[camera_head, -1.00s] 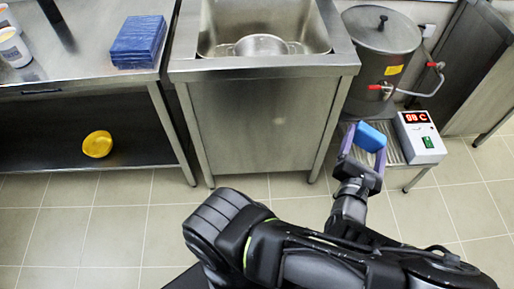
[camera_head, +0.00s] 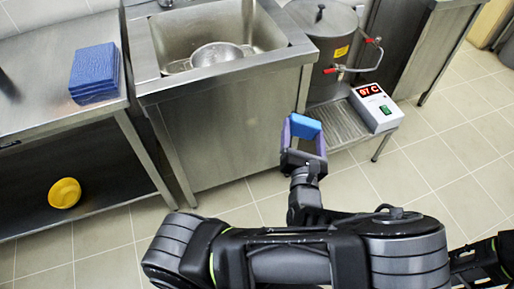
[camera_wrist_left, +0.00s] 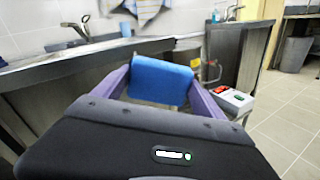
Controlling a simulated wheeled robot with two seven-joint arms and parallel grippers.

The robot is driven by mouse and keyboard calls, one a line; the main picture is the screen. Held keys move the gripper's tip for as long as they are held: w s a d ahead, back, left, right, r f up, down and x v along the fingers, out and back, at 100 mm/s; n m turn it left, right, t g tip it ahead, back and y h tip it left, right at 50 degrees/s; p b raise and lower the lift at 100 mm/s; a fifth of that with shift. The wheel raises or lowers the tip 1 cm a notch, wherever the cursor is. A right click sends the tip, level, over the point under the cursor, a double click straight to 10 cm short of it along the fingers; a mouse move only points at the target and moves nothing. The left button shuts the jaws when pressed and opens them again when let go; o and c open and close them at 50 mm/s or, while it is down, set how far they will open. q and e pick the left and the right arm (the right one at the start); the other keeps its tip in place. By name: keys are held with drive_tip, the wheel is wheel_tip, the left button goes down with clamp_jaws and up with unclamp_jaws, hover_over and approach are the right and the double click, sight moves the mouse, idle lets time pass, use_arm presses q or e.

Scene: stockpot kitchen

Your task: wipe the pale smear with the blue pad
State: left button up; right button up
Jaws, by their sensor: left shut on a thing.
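The blue pad (camera_head: 305,126) is held between the purple fingers of my left gripper (camera_head: 304,134), which is shut on it. In the head view they are in the air in front of the sink cabinet's right edge and the low stand. The pad also shows in the left wrist view (camera_wrist_left: 160,80), spanning the gap between the fingertips (camera_wrist_left: 160,76). It appears apart from any surface. I cannot clearly make out the pale smear now. My right gripper is not in view.
A steel sink cabinet (camera_head: 225,135) holds a pot (camera_head: 217,54). A boiler (camera_head: 322,45) stands right of it, by a control box (camera_head: 375,107) reading 97 C. Blue cloths (camera_head: 95,73) lie on the left table, a yellow bowl (camera_head: 65,193) below. Right floor is clear.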

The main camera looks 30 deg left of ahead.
use_arm(q)
drive_tip(key=w+a+f+n+g+y+b, duration=0.2)
drive_tip(key=a+f+y+b, duration=0.1)
drive_tip(key=a+f, duration=0.6)
drive_tip(key=w+a+f+n+g+y+b, duration=0.2)
drive_tip(key=a+f+b, duration=0.3)
drive_tip(key=f, duration=1.2)
drive_tip(key=a+n+g, duration=0.1)
drive_tip(key=a, duration=0.2)
drive_tip(key=shift+w+a+y+b, duration=0.25)
drive_tip(key=shift+a+y+b, duration=0.1)
drive_tip(key=shift+y, duration=0.05)
drive_tip(key=shift+w+a, duration=0.1)
drive_tip(key=shift+b+x, duration=0.75)
drive_tip(key=shift+x, duration=2.1)
drive_tip(key=shift+b+x, duration=0.4)
drive_tip(key=shift+x, duration=0.6)
